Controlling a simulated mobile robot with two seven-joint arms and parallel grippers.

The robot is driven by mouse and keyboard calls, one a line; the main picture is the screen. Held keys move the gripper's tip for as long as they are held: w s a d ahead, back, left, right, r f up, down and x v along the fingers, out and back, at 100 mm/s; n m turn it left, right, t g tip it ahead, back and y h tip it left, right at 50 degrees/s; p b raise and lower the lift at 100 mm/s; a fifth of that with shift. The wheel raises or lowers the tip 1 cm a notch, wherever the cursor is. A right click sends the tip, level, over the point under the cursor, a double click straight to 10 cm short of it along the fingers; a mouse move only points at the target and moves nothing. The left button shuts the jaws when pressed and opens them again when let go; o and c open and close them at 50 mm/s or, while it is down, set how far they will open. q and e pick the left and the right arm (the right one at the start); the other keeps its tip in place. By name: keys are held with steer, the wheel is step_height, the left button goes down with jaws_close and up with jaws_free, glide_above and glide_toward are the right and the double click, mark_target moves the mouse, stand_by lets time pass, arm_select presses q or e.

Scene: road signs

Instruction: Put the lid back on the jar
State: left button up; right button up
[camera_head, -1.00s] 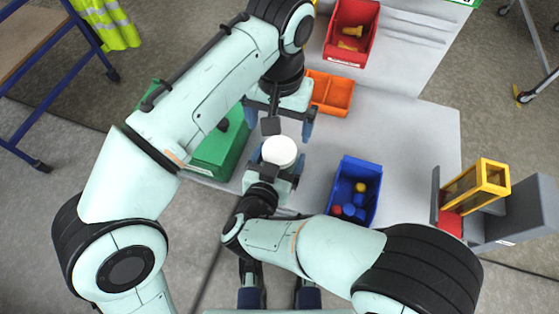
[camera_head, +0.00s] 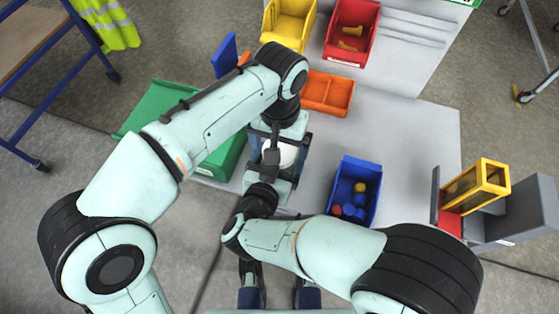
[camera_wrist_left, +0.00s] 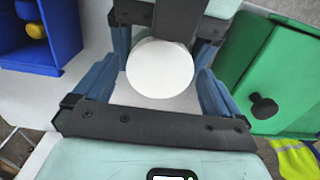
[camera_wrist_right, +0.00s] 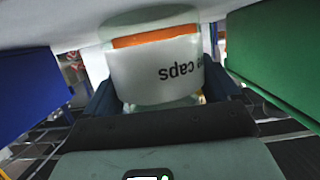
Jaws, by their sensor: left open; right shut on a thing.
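The jar (camera_wrist_right: 155,75) is pale, with a white label reading "caps" upside down in the right wrist view and an orange band above the label. My right gripper (camera_head: 270,172) is shut around the jar. A round white top, seemingly the lid (camera_wrist_left: 160,68), shows from above in the left wrist view; it also shows partly covered in the head view (camera_head: 287,154). My left gripper (camera_wrist_left: 157,88) is open, with its blue fingers on either side of the white top. I cannot tell whether the lid is seated on the jar.
A blue bin (camera_head: 345,181) with small coloured parts stands right of the grippers. A green box (camera_head: 222,160) is at the left, an orange tray (camera_head: 340,96) behind. Red (camera_head: 334,45) and yellow (camera_head: 285,25) bins stand further back.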

arm_select(q)
steer(key=c, duration=1.1)
steer(key=o, duration=1.1)
steer(key=shift+o, duration=0.2)
steer(key=shift+r, duration=0.15)
step_height(320, 180, up, 12)
arm_select(e)
steer(key=o, duration=1.8)
arm_select(q)
steer(key=r+p, duration=0.1)
steer(key=r, duration=0.1)
steer(key=r+p, duration=0.1)
steer(key=p, duration=0.1)
steer(key=shift+s+r, duration=0.2)
steer(key=shift+r, duration=0.15)
arm_select(e)
steer(key=v, duration=1.3)
steer(key=shift+s, duration=0.2)
